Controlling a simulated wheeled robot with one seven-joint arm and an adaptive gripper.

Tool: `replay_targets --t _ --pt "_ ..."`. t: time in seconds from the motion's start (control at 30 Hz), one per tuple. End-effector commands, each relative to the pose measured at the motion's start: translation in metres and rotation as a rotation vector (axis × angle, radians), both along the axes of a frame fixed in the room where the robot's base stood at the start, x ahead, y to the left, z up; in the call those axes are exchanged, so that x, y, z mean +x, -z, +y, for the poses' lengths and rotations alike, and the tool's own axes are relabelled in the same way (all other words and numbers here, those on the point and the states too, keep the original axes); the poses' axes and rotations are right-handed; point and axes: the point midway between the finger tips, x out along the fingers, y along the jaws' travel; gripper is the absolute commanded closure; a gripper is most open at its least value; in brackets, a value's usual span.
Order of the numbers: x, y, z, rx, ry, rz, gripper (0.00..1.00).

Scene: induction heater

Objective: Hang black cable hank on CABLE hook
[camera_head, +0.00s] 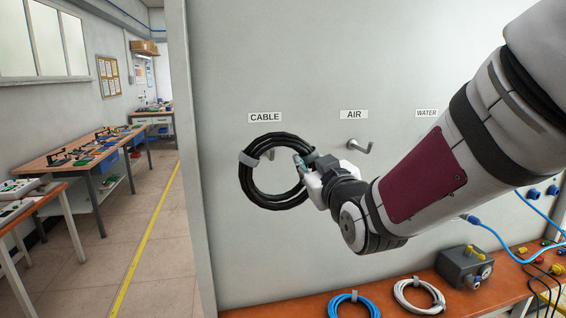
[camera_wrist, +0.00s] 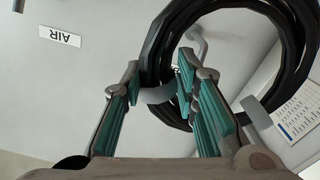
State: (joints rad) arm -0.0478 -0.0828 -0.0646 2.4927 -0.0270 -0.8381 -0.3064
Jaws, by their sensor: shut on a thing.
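The black cable hank (camera_head: 249,183) is a coiled ring with grey straps, held upright against the wall area below the CABLE label (camera_head: 265,118). The CABLE hook (camera_head: 268,154) shows through the ring's opening, near its upper part. My gripper (camera_head: 306,164) is shut on the right side of the hank, near a strap. In the wrist view, the fingers (camera_wrist: 160,82) straddle the hank (camera_wrist: 157,45) and the hook (camera_wrist: 197,45) shows inside the loop. I cannot tell whether the cable rests on the hook.
The AIR hook (camera_head: 361,147) is empty, right of the hank and close to my gripper. The WATER label (camera_head: 427,113) is farther right, partly beside my arm. Below, a bench holds a blue hank (camera_head: 353,304), a white hank (camera_head: 419,294) and a grey box (camera_head: 465,266).

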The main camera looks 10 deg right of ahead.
Motion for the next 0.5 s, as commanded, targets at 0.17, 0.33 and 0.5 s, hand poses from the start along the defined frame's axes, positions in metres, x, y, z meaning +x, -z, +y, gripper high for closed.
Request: replay_targets --t 0.17,0.33,0.5 --pt "0.005 -0.001 0.000 0.001 0.000 -0.004 1.00" --pt "0.014 0.001 0.000 0.001 0.000 -0.003 1.00" --pt "0.023 0.001 0.000 0.001 0.001 -0.003 1.00"
